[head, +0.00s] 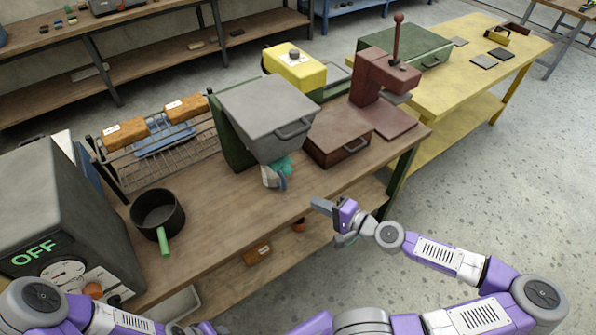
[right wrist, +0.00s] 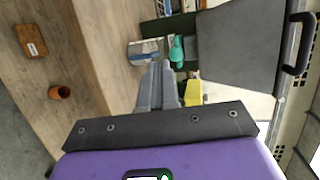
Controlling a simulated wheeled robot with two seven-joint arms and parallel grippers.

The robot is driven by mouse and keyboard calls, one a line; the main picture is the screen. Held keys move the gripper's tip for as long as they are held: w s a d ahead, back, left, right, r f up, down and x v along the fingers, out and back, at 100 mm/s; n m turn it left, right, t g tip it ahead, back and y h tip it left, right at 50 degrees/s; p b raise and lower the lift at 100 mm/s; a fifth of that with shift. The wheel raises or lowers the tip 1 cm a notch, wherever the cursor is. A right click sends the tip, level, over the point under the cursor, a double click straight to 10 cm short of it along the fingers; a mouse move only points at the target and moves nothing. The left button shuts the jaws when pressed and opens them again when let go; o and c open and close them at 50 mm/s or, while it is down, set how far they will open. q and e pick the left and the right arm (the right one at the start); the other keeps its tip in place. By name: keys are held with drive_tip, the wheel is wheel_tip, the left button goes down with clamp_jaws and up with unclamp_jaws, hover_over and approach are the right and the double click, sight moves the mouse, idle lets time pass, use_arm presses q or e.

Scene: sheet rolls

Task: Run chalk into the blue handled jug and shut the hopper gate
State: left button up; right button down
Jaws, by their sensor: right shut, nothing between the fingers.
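I cannot tell whether the gate is open. A small pale jug with a blue handle (head: 271,178) sits just under the teal part, partly hidden; it shows in the right wrist view too (right wrist: 146,50). Its inside is hidden. My right gripper (head: 316,203) is shut and empty, right of and in front of the jug, apart from it. My left gripper is out of view.
A maroon press (head: 386,75) and maroon box (head: 338,140) stand right of the hopper. A dark pot with a green handle (head: 157,212), a wire rack (head: 160,160) and a grey machine reading OFF (head: 60,220) stand left. Bare bench lies between pot and jug.

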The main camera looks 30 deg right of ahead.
sight(290, 172)
drive_tip(key=s+d+r+h, duration=0.1)
drive_tip(key=d+r, duration=0.2)
use_arm(q)
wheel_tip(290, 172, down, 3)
drive_tip(key=b, duration=0.3)
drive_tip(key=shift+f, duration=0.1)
use_arm(e)
drive_tip(key=shift+t, duration=0.4)
drive_tip(key=x, duration=1.3)
drive_tip(key=shift+w+d+f, duration=0.3)
drive_tip(key=shift+f, duration=0.15)
drive_tip(key=shift+d+m, duration=0.15)
drive_tip(key=shift+m, duration=0.15)
